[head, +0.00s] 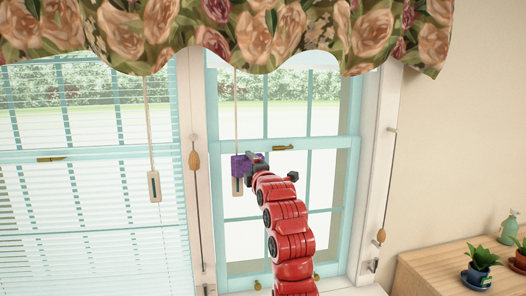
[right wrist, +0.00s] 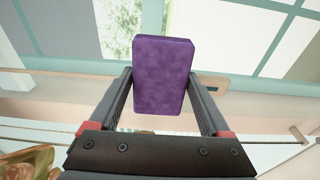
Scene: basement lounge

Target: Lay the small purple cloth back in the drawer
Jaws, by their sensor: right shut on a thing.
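The small purple cloth (head: 239,168) looks like a thick folded block, held up in front of the window in the head view. In the right wrist view the cloth (right wrist: 162,75) stands between the two fingers of my right gripper (right wrist: 160,88), which is shut on it. In the head view the right gripper (head: 252,164) is at the end of my red arm, partly hiding the cloth's right edge. The drawer is not in view. My left gripper is not in view.
A pale blue window (head: 284,143) with hanging cords fills the middle, under a floral valance (head: 265,35). A blind (head: 90,180) covers the left window. At lower right, a wooden top (head: 430,270) holds potted plants (head: 481,265) and a green bottle (head: 509,228).

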